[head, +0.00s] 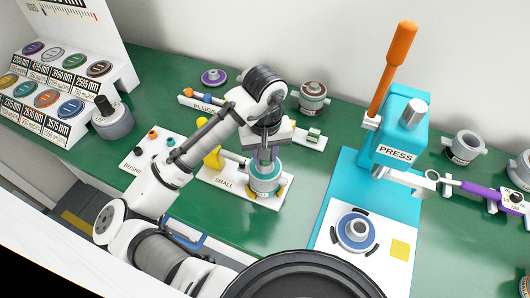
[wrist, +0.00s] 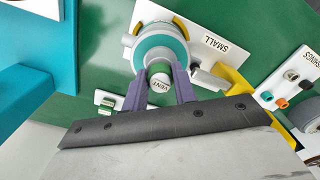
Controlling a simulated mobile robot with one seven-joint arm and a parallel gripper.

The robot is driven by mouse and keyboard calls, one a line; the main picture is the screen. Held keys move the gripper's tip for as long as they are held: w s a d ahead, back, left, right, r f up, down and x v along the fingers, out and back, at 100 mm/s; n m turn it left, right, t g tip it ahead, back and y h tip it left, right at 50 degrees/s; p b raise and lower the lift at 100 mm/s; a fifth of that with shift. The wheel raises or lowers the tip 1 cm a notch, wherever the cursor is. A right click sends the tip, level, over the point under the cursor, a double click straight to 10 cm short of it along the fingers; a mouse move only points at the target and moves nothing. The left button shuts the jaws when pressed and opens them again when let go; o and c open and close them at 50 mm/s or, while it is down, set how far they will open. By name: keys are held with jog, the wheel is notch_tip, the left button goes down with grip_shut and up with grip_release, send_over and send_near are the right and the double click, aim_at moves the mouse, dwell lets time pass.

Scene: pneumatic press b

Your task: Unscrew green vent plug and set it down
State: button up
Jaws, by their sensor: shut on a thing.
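I cannot tell how deep the plug sits in that body. In the head view my gripper (head: 264,157) points down onto the teal body (head: 265,177); the plug is hidden there by the fingers.
A yellow clamp handle (head: 213,157) stands left of the body. A small white plate with a green piece (head: 314,134) lies behind it. The blue press (head: 405,120) with an orange lever stands to the right. Green bench (head: 308,175) is bare between stand and press.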

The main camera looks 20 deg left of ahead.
jog(key=shift+n, duration=0.3)
jog(key=shift+n, duration=0.6)
jog(key=o, duration=0.5)
jog(key=shift+o, duration=0.2)
jog(key=shift+m, duration=0.8)
jog(key=shift+m, duration=0.9)
